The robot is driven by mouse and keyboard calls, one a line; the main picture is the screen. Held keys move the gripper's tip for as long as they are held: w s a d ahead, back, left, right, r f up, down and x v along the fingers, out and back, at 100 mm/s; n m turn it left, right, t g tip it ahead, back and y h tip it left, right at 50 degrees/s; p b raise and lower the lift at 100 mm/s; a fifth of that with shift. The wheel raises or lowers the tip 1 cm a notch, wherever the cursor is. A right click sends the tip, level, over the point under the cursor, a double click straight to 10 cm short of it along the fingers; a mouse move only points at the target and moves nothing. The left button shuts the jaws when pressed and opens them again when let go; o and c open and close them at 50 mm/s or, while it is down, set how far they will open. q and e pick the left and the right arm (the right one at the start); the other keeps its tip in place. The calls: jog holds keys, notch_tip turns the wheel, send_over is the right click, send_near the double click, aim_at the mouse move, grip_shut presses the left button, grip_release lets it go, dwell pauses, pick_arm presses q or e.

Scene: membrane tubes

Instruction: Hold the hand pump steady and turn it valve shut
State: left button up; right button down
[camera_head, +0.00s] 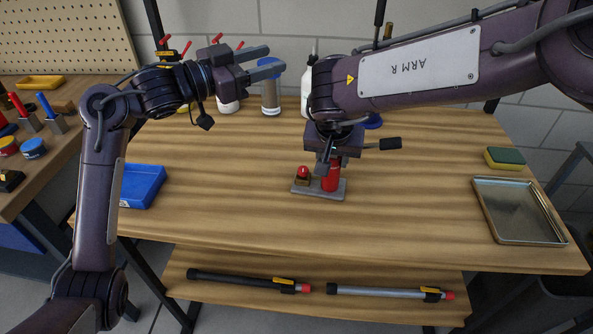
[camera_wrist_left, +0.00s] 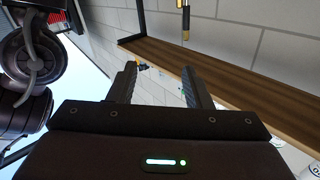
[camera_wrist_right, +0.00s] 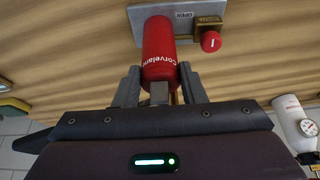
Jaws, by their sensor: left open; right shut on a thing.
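The hand pump has a red cylinder (camera_head: 331,178) standing on a grey base plate (camera_head: 325,192) on the table; the cylinder also shows in the right wrist view (camera_wrist_right: 158,50). Its valve is a red knob (camera_head: 303,171) on a brass block, left of the cylinder; the knob shows right of it in the right wrist view (camera_wrist_right: 211,41), beside a label reading OPEN. My right gripper (camera_wrist_right: 160,85) is shut on the red cylinder from above. My left gripper (camera_head: 268,62) is open and empty, raised above the table's back left, apart from the pump.
A blue bin (camera_head: 141,186) is at the left of the table. A metal tray (camera_head: 518,211) and a sponge (camera_head: 505,157) are at the right. Bottles and a canister (camera_head: 270,95) stand along the back. Two tubes (camera_head: 245,281) lie on the lower shelf. The front middle is clear.

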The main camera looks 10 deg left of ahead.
pick_arm(q)
jog(key=s+f+n+y, duration=0.3)
jog(key=s+f, duration=0.2)
jog(key=f, duration=0.8)
jog(key=n+y, duration=0.2)
jog(key=y, duration=0.1)
send_near(300, 170)
jog(key=shift+g, duration=0.3)
jog(key=x, duration=0.8)
jog(key=shift+w+d+r, duration=0.1)
jog(key=shift+w+d, duration=0.05)
jog(key=shift+w, duration=0.15)
grip_shut()
jog(key=shift+w+m+h, duration=0.1)
jog(key=shift+m+h, duration=0.2)
jog(key=shift+m, duration=0.3)
jog(key=shift+m+g+h, duration=0.4)
jog(key=shift+m+g, duration=0.1)
jog(key=shift+g, duration=0.2)
